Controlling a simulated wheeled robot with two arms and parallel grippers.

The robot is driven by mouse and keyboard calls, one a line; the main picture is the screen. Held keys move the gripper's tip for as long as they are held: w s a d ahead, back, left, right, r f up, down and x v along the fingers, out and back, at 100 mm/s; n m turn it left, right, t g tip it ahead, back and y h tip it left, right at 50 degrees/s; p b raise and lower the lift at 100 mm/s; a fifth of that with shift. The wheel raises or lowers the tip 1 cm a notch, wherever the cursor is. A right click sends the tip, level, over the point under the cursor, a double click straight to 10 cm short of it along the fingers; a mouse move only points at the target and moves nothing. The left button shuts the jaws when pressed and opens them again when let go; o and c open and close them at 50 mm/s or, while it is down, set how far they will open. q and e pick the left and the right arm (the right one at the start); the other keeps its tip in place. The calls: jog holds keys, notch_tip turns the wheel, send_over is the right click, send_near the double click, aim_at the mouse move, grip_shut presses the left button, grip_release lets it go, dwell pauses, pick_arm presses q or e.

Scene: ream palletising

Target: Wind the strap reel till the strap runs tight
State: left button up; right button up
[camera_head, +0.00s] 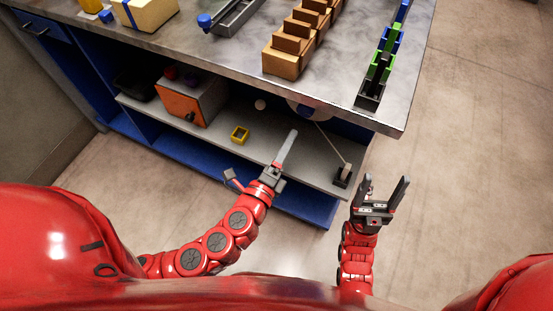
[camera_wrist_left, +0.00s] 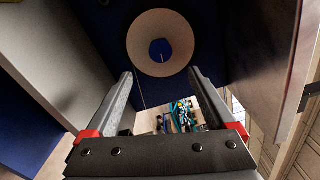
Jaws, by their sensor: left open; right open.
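The strap reel (camera_head: 302,107) shows only in part under the tabletop's front edge in the head view. In the left wrist view the reel (camera_wrist_left: 142,42) is a cream disc with a blue centre, ahead of the fingertips and apart from them. A thin pale strap (camera_head: 328,143) runs from the reel down to a small black block (camera_head: 342,177) on the shelf; it looks straight, but I cannot tell its tension. My left gripper (camera_head: 262,153) is open and empty at the shelf's front, below left of the reel. My right gripper (camera_head: 387,182) is open and empty, right of the block.
The floor at right is clear.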

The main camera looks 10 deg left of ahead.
pick_arm(q)
jog(key=p+v, duration=0.1)
jog(key=v, duration=0.4)
jog(key=shift+s, duration=0.1)
dwell(0.5)
